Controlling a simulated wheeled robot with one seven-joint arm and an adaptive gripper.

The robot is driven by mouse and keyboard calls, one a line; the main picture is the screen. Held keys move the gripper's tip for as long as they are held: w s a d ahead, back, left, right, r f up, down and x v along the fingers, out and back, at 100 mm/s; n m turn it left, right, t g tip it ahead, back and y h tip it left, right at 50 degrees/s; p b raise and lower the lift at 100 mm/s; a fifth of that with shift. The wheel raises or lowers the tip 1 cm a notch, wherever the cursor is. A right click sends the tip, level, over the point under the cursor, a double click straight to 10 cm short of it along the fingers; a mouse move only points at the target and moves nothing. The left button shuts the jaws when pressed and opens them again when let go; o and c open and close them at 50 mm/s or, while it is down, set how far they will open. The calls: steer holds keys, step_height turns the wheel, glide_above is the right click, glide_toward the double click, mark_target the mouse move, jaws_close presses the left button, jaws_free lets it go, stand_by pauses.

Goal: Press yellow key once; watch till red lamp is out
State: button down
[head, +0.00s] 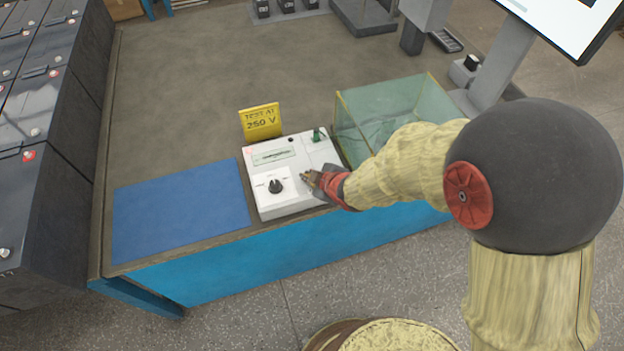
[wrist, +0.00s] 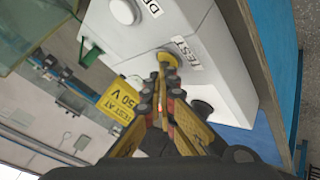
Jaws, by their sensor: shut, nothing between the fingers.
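The white test box (head: 292,207) stands on the bench's front edge. The yellow key (wrist: 169,57) shows in the wrist view beside a TEST label; in the head view my gripper hides it. My gripper (head: 308,178) is shut and empty, its tips pointing down at the box. In the wrist view the fingertips (wrist: 163,70) overlap the key's near edge; I cannot tell whether they touch or press it.
The box also carries a black knob (head: 275,186), a meter window (head: 272,155) and a green part (head: 318,134). A yellow "TEST AT 250 V" sign (head: 261,121) stands behind it. A blue mat (head: 180,212) lies left; a glass tank (head: 390,105) stands right. Batteries (head: 50,130) line the far left.

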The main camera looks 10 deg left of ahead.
steer(key=shift+r, duration=0.15)
steer(key=shift+r+p, duration=0.65)
steer(key=shift+r, duration=0.05)
step_height(320, 180, up, 5)
steer(key=p, duration=0.4)
stand_by(1.0)
